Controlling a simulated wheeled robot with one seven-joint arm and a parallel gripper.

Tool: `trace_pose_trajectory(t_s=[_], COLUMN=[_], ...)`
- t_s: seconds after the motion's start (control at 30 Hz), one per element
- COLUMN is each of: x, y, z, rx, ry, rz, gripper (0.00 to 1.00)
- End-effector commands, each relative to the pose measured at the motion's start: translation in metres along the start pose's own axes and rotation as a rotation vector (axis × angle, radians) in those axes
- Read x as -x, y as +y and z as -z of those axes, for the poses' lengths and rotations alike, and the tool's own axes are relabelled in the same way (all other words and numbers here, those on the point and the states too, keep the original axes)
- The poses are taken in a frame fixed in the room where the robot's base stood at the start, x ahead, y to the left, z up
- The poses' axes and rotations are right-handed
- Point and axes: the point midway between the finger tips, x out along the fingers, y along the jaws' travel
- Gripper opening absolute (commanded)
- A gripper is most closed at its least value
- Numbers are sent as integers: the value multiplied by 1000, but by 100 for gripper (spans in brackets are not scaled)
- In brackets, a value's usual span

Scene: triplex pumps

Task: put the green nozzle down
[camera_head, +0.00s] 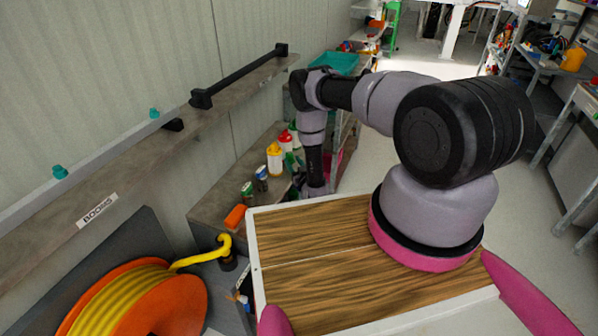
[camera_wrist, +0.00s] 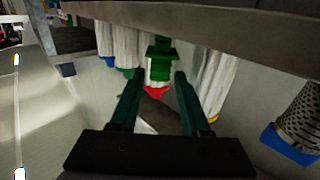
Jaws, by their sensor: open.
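In the wrist view, a green part (camera_wrist: 160,47) that looks like the green nozzle is at the upper middle, with a white patch and a red end below it. My gripper (camera_wrist: 158,75) is open, with one dark green finger on each side of the part's lower end. I see gaps between the fingers and the part, and cannot tell what supports it. In the head view, my arm reaches down to the low bench beside the wall, and my gripper is mostly hidden there.
Several bottles, one yellow (camera_head: 274,158), stand on the bench (camera_head: 214,208) close to my arm. In the wrist view, pale containers flank the green part, and a perforated cylinder with a blue end (camera_wrist: 289,145) is at right. An orange hose reel (camera_head: 150,302) is at lower left.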

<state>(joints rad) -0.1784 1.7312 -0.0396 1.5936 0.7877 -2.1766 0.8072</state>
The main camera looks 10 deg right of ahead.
Motion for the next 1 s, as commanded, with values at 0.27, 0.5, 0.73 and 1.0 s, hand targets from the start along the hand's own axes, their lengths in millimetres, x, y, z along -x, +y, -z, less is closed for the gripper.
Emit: trace_pose_trajectory(t_s=[0.27,0.5,0.73,1.0], x=[58,78,64,-31], y=[2,1,7,58], z=[-1,0,15,134], rx=[-3,-1,-11,-115], ry=[-4,0,4,-31], rz=[-6,-2,-19,-152], gripper=[47,47,47,47])
